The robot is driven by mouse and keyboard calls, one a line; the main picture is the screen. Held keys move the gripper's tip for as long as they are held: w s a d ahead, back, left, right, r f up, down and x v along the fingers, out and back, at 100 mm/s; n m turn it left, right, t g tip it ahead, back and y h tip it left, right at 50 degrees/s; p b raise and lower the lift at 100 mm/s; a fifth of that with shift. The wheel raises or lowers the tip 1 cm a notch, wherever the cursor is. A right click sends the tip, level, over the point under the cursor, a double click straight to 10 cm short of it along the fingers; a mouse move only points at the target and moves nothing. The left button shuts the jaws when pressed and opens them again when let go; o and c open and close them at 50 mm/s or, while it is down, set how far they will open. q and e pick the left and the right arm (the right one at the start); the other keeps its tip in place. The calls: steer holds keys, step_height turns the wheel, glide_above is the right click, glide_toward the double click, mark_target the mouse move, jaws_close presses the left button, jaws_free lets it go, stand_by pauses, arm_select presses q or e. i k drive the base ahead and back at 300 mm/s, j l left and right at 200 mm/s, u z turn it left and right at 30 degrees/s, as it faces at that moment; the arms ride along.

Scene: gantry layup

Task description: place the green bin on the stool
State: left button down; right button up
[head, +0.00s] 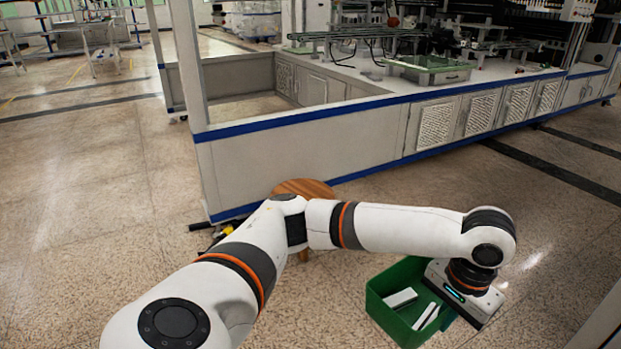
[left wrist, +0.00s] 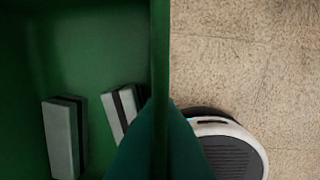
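The green bin (head: 385,313) is at the lower right of the head view, with white and dark blocks (head: 400,298) inside. My left gripper (head: 448,316) is at its right-hand wall. In the left wrist view, the teal fingers (left wrist: 162,112) lie on both sides of the bin's wall (left wrist: 160,45), closed on it. I cannot tell whether the bin hangs clear of the floor. The stool (head: 312,187) has a round wooden top and stands left of the bin, beyond my left arm, which hides much of it. My right gripper is not in view.
A long white workbench with blue trim (head: 330,140) runs behind the stool. A green-rimmed tray (head: 430,70) sits on it. Dark and yellow items (head: 222,231) lie low beside the stool. Open tiled floor (head: 90,190) spreads at the left.

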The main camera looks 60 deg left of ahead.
mark_target(303, 195)
steer(key=i+j+u, duration=0.15)
steer(key=u, duration=0.3)
steer(key=i+j+u, duration=0.2)
steer(key=u, duration=0.25)
steer(key=i+j+u, duration=0.1)
steer(key=u, duration=0.35)
steer(key=i+u, duration=0.15)
steer(key=i, duration=0.65)
steer(key=i+l+u, duration=0.15)
steer(key=i, duration=0.6)
